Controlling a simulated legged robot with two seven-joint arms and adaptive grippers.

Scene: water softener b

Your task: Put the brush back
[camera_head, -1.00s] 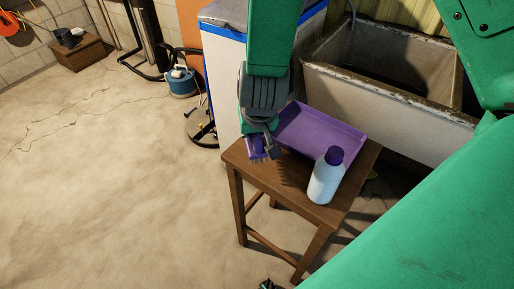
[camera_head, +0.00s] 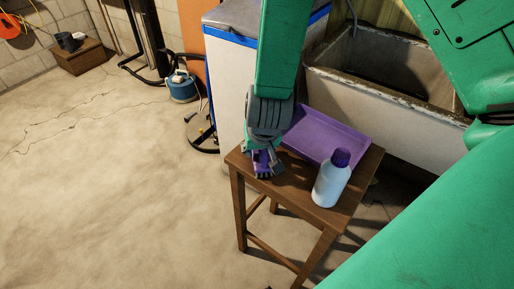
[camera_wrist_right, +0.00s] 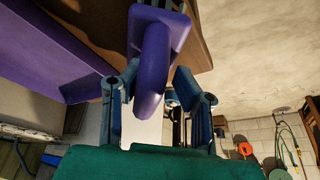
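The purple brush (camera_head: 261,163) is at the left corner of a wooden stool (camera_head: 300,186), its bristles down at the stool top. Whether they touch is hard to tell. My right gripper (camera_head: 265,150) comes from above over that corner. My left gripper is out of view.
A white bottle with a purple cap (camera_head: 330,180) stands upright at the stool's front right. Behind are a white cabinet (camera_head: 228,90) and a stone sink (camera_head: 385,100). A blue canister (camera_head: 182,88) is at the back left. The floor left is open.

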